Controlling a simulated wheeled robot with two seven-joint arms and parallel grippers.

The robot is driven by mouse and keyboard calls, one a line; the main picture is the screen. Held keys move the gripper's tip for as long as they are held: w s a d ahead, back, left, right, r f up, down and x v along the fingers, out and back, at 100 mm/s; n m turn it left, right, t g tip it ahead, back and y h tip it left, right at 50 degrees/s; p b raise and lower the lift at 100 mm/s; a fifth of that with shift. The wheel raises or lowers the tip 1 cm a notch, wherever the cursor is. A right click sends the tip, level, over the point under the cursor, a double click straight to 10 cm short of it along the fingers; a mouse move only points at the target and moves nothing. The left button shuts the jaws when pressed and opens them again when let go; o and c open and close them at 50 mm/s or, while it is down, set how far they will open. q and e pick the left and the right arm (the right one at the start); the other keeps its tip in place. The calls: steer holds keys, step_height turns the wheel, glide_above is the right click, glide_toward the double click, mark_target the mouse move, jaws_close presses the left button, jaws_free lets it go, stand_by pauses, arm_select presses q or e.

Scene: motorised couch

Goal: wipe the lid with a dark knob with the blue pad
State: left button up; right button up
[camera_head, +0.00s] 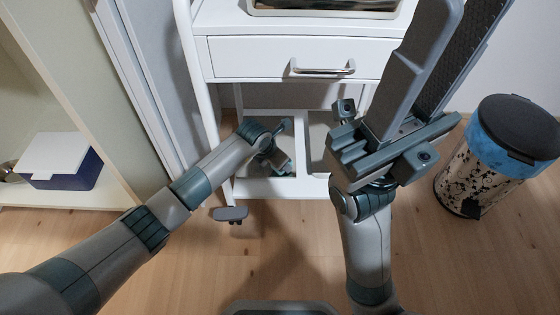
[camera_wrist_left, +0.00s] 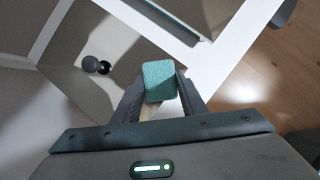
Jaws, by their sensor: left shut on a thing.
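The blue pad (camera_wrist_left: 158,80), a teal block, is gripped between the fingertips of my left gripper (camera_wrist_left: 160,92) in the left wrist view. Ahead and to the left is a brownish-grey surface with a dark round knob (camera_wrist_left: 90,64); a second dark round shape beside it may be its reflection. The lid's outline is unclear, and I see a gap between pad and knob. In the head view my left gripper (camera_head: 281,150) reaches into the open lower part of the white cart; the pad is not clear there. My right gripper (camera_head: 432,75) is raised, open and empty.
The white cart (camera_head: 270,62) has a drawer with a metal handle (camera_head: 322,69) above the open space, and legs beside my left arm. A bin (camera_head: 495,160) with a black lid stands right. A blue-and-white box (camera_head: 60,165) sits on a left shelf.

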arm_select(q)
steer(key=shift+s+r+p, duration=0.1)
steer(key=shift+r+p, duration=1.2)
steer(key=shift+r, duration=0.4)
steer(key=shift+s+r+p, duration=0.15)
steer(key=shift+r+p, duration=1.25)
steer(key=shift+r, duration=0.1)
steer(key=shift+f, duration=0.1)
